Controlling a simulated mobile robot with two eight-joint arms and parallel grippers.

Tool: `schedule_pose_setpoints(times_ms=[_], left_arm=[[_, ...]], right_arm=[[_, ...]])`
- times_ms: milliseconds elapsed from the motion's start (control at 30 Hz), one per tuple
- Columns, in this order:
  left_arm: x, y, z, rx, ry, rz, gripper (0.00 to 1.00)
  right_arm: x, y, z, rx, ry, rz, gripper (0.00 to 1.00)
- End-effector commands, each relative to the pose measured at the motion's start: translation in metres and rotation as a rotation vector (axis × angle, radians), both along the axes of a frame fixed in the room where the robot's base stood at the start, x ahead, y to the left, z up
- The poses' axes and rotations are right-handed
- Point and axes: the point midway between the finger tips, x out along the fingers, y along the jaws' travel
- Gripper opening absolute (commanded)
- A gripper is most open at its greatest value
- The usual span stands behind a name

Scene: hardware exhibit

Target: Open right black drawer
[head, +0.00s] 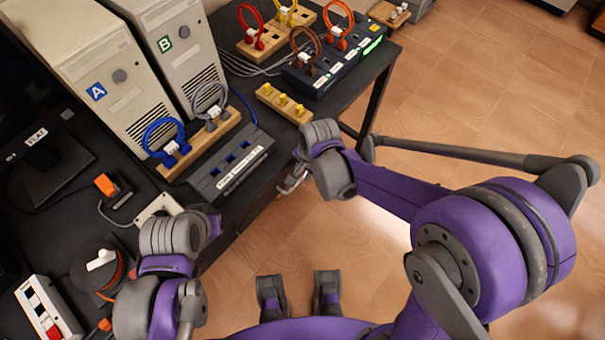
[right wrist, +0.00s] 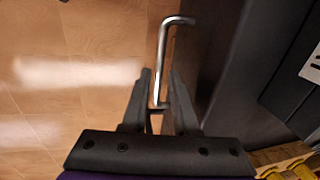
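A silver bar handle (right wrist: 162,60) stands out from a dark drawer front (right wrist: 222,50) in the right wrist view. My right gripper (right wrist: 159,85) has its two fingers on either side of the handle, with visible gaps, so it looks open around it. In the head view my right gripper (head: 291,182) is small and partly hidden by my wrist, beside the front edge of the black table. The drawer front is hidden below the tabletop there. My left arm's wrist is over the table's left part; its fingers cannot be made out.
The black table (head: 262,118) carries two beige computer cases (head: 95,75), a black port box (head: 232,172), a wooden cable stand (head: 205,140) and a wooden block with yellow pegs (head: 283,103). The wooden floor (head: 480,90) to the right is open.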

Motion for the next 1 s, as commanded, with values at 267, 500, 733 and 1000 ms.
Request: schedule_pose_setpoints(times_ms=[267, 500, 733, 1000], left_arm=[[-0.0003, 0.0, -0.0022, 0.0, 0.001, 0.0, 0.0], [-0.0002, 0.0, -0.0021, 0.0, 0.001, 0.0, 0.0], [-0.0002, 0.0, -0.0021, 0.0, 0.001, 0.0, 0.0], [-0.0002, 0.0, -0.0021, 0.0, 0.001, 0.0, 0.0]], right_arm=[[0.0016, 0.0018, -0.0136, 0.0, 0.0, 0.0, 0.27], [0.0016, 0.0018, -0.0132, 0.0, 0.0, 0.0, 0.16], [0.0016, 0.0017, -0.013, 0.0, 0.0, 0.0, 0.0], [0.0016, 0.0017, -0.0129, 0.0, 0.0, 0.0, 0.0]])
